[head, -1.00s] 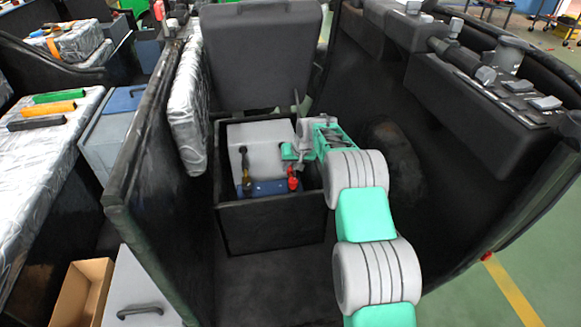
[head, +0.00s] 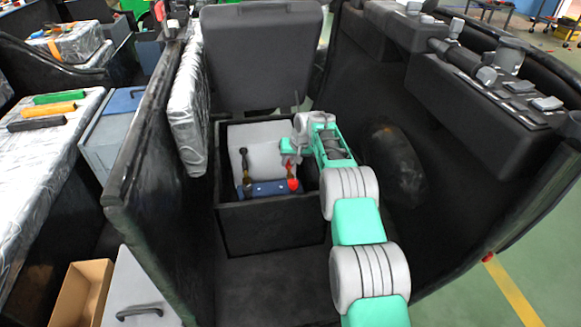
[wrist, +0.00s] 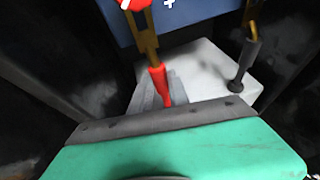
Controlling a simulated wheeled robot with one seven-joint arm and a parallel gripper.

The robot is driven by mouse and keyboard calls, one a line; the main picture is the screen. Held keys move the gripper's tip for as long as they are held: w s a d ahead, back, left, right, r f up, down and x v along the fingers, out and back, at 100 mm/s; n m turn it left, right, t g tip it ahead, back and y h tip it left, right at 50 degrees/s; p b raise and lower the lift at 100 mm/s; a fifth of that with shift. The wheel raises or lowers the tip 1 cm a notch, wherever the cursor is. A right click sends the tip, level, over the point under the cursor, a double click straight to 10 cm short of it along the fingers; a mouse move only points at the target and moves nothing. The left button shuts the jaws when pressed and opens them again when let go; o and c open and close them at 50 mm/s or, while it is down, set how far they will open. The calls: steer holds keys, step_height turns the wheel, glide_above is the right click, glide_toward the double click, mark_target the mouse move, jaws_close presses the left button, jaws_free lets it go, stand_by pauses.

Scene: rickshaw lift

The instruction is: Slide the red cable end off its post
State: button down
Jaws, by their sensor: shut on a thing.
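The red cable end (wrist: 158,80) has a red sleeve and a brass lug. In the wrist view its sleeve runs down between the grey fingers of my gripper (wrist: 165,97), which is shut on it. The lug's far part is next to the round red post (wrist: 131,4) on the blue block; I cannot tell whether it is still around the post. In the head view the red post (head: 293,184) is just below my gripper (head: 291,157), which hides part of the cable end.
The black cable end (wrist: 245,62) with its brass lug stands to the right in the wrist view, and at left in the head view (head: 245,168). The black box (head: 272,228) walls surround the blue block (head: 265,190) and the pale grey block (head: 262,140).

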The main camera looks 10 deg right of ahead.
steer(key=shift+w+r+p, duration=0.15)
steer(key=shift+w+p, duration=0.35)
steer(key=shift+w, duration=0.4)
steer(key=c, duration=1.3)
jaws_free()
steer(key=shift+a, duration=0.1)
steer(key=shift+o, duration=0.2)
steer(key=p+v, duration=0.1)
steer(key=v, duration=0.6)
steer(key=shift+s+r, duration=0.2)
steer(key=shift+s, duration=0.05)
